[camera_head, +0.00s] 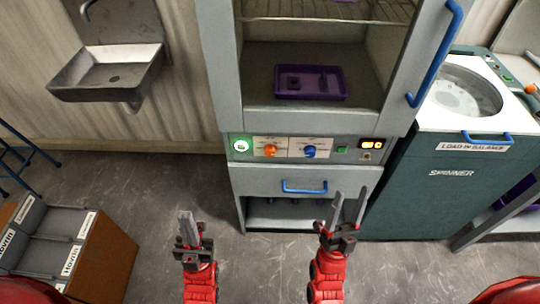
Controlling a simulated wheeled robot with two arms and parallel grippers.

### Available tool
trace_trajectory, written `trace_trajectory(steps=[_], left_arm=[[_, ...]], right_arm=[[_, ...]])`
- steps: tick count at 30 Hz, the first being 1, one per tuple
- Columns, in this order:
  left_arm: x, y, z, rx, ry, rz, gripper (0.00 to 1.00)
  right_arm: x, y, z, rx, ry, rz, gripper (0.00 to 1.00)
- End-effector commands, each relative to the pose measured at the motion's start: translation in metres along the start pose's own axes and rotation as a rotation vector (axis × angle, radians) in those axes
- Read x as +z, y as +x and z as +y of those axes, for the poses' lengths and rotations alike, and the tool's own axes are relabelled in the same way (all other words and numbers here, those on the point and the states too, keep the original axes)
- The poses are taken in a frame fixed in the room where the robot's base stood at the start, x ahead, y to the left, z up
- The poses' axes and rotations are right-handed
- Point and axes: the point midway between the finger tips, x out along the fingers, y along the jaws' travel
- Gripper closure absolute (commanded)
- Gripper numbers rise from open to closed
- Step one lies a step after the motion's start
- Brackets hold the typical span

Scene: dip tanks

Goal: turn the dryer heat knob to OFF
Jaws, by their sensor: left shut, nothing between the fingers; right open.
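The grey dryer cabinet (222,75) stands ahead with a control strip across its middle. The strip carries an orange knob (270,150) and a blue knob (310,152), each on a white label. The lettering is too small to read, so I cannot tell which knob is heat or where either points. A round green-lit button (241,146) is left of them, and a small lit display (371,144) is at the right. My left gripper (186,219) is shut and empty, below and left of the strip. My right gripper (350,193) is open and empty, below the strip. Neither touches a knob.
The dryer's glazed door with a blue handle (433,55) stands at the right. A purple tray (310,82) sits inside. Below the strip is a drawer with a blue handle (305,187). A spinner (450,175) stands right, a sink (105,73) left, bins (65,240) lower left.

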Motion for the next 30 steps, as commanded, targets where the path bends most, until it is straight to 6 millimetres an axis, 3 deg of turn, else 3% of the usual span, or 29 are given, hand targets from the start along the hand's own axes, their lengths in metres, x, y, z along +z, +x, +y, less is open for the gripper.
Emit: trace_trajectory(steps=[2,5,6,9,12,17,30], left_arm=[[-0.002,0.011,-0.001,0.000,0.000,0.000,1.00],[-0.003,0.018,-0.001,0.000,0.000,0.000,1.00],[-0.004,0.020,-0.001,0.000,0.000,0.000,1.00],[-0.004,0.025,-0.001,0.000,0.000,0.000,1.00],[-0.005,0.027,-0.001,0.000,0.000,0.000,1.00],[-0.005,0.030,-0.002,0.000,0.000,0.000,1.00],[-0.009,0.051,-0.003,0.000,0.000,0.000,1.00]], right_arm=[[0.048,-0.008,0.015,0.212,0.326,-0.137,0.24],[0.116,-0.045,0.018,0.521,0.773,-0.273,0.24],[0.139,-0.064,0.011,0.645,0.940,-0.307,0.24],[0.185,-0.108,-0.018,0.921,1.287,-0.355,0.24],[0.209,-0.140,-0.047,1.118,1.506,-0.371,0.24],[0.225,-0.153,-0.064,1.228,1.624,-0.366,0.24],[0.293,-0.114,-0.036,1.220,1.617,-0.366,0.24]])
